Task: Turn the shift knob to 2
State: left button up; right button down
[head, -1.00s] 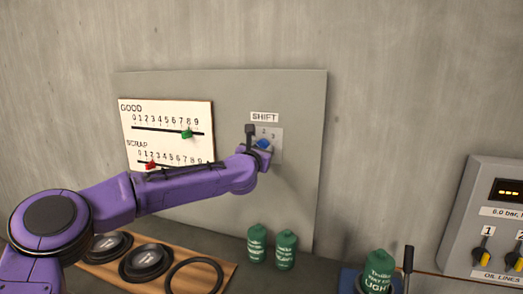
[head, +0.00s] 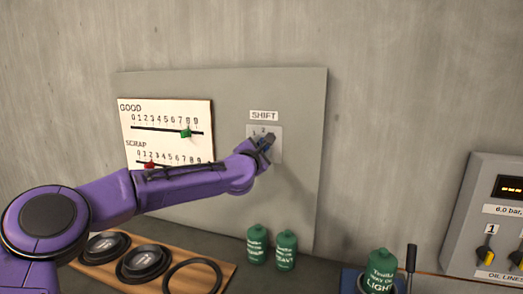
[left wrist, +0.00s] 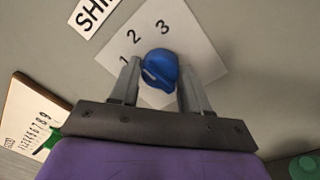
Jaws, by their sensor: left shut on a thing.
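The blue shift knob (left wrist: 161,67) sits on a white plate (head: 277,150) marked 1, 2 and 3, under the SHIFT label (head: 264,115). In the left wrist view the knob is between the two fingers of my left gripper (left wrist: 160,80), which is shut on it. The knob has a white mark on its lower left side; I cannot tell for sure which number it points to. In the head view my left gripper (head: 264,143) covers the knob and the 3. My right gripper is not in view.
A white board (head: 140,115) with GOOD and SCRAP sliders hangs left of the knob. Below are a wooden board (head: 222,268) with black round parts and green bottles (head: 257,246). A control box (head: 490,200) stands at the right.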

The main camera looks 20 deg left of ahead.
pick_arm(q)
jog(key=shift+f+m, duration=0.1)
jog(key=shift+m, duration=0.4)
jog(key=o, duration=1)
jog(key=shift+s+d+f+b, duration=0.15)
jog(key=shift+s+b, duration=1)
jog(key=shift+s, duration=1.5)
jog(key=shift+s+f+b, duration=0.1)
jog(key=shift+s+b, duration=1)
jog(key=shift+s, duration=1.5)
